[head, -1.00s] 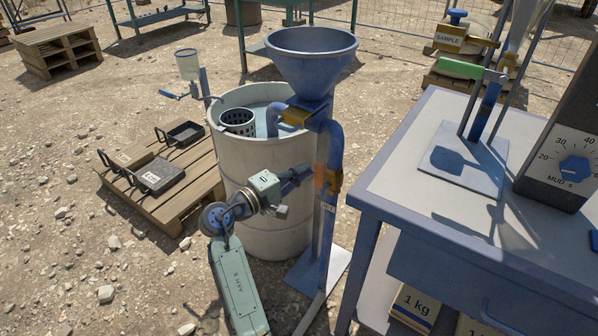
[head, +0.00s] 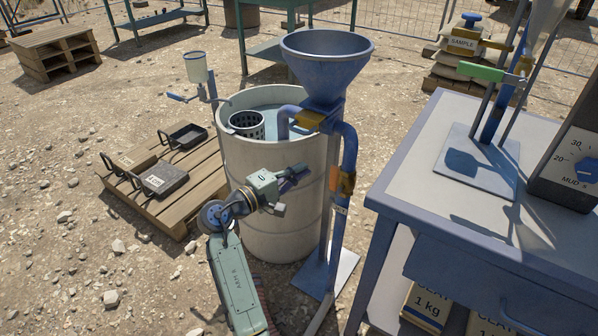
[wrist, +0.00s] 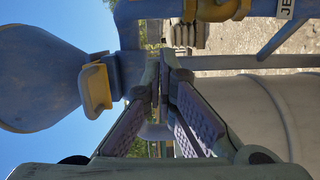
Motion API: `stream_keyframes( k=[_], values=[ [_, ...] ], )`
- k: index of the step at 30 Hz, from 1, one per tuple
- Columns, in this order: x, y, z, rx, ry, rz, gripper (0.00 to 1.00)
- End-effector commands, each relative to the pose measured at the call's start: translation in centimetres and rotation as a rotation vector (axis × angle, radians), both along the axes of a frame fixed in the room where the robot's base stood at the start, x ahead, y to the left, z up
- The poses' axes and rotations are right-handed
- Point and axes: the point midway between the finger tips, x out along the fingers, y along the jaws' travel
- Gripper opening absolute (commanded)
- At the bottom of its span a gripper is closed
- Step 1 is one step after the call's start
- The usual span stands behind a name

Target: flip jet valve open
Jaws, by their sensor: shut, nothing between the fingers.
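The jet valve (head: 345,184) is an orange fitting on the blue upright pipe beside the barrel. A small white label (head: 341,209) sits just below it. In the wrist view, a yellow fitting (wrist: 222,8) at the top edge lies near a label (wrist: 287,9) whose visible letters read "JE". My gripper (head: 304,171) is shut and empty, in front of the barrel and left of the pipe, with a gap to the valve. Its fingers meet in the wrist view (wrist: 157,82). Whether the valve is open or shut I cannot tell.
A blue funnel (head: 327,65) with a yellow handle (head: 311,118) stands above the pipe. The concrete barrel (head: 262,220) is behind my gripper. A blue-framed table (head: 400,190) stands close to the right. A pallet (head: 205,190) lies to the left.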

Motion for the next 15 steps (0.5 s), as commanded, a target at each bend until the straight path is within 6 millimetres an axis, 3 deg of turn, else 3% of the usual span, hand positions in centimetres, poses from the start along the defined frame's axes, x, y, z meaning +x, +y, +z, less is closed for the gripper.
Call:
stream_keyframes(
  k=[1, 6, 15],
  values=[
    [-0.9, 1.5, -0.4, -0.001, -0.001, 0.011, 0.00],
    [-3.3, 4.4, -0.4, 0.000, 0.000, 0.010, 0.00],
    [-5.5, 6.9, -0.2, -0.002, 0.000, 0.008, 0.00]
  ],
)
